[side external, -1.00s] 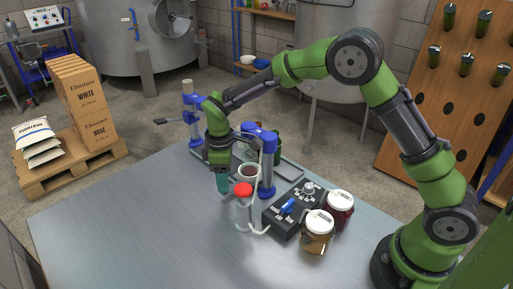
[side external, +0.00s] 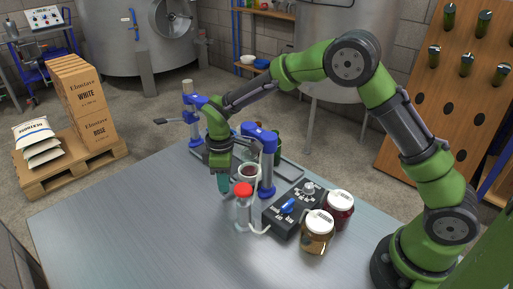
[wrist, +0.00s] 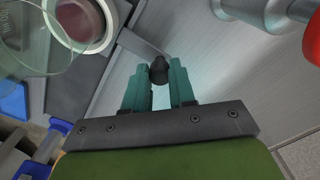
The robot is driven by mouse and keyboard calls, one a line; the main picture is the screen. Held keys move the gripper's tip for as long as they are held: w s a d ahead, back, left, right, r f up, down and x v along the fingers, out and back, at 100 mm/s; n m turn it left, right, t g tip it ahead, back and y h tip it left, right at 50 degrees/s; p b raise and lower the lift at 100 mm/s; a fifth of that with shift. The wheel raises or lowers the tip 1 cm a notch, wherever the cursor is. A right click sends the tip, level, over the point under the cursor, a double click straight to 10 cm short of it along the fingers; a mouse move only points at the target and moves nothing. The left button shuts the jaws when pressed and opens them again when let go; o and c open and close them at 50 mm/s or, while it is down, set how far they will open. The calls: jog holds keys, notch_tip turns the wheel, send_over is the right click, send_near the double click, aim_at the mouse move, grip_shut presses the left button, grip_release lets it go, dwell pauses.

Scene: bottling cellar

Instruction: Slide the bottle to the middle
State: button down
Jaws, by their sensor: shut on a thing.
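A clear bottle with a red cap (side external: 244,213) stands upright on the steel table, just right of my gripper's fingers. In the wrist view its red cap (wrist: 313,41) is cut off at the right edge. My gripper (side external: 224,187) points down, with its teal fingers low over the table left of the bottle. In the wrist view the fingers (wrist: 159,84) are shut on a small dark knob-like piece (wrist: 158,70); what it belongs to is unclear. The fingers look apart from the red-capped bottle.
A white cup of dark red liquid (wrist: 84,22) is close beside my gripper. A blue post (side external: 267,160) stands behind the bottle. A black control box (side external: 283,225) and two lidded jars (side external: 316,236) are to the right. The table's left and front are clear.

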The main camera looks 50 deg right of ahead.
jog(key=shift+w+r, duration=0.1)
jog(key=shift+w, duration=4.95)
jog(key=c, duration=0.9)
grip_release()
jog(key=shift+r, duration=5.95)
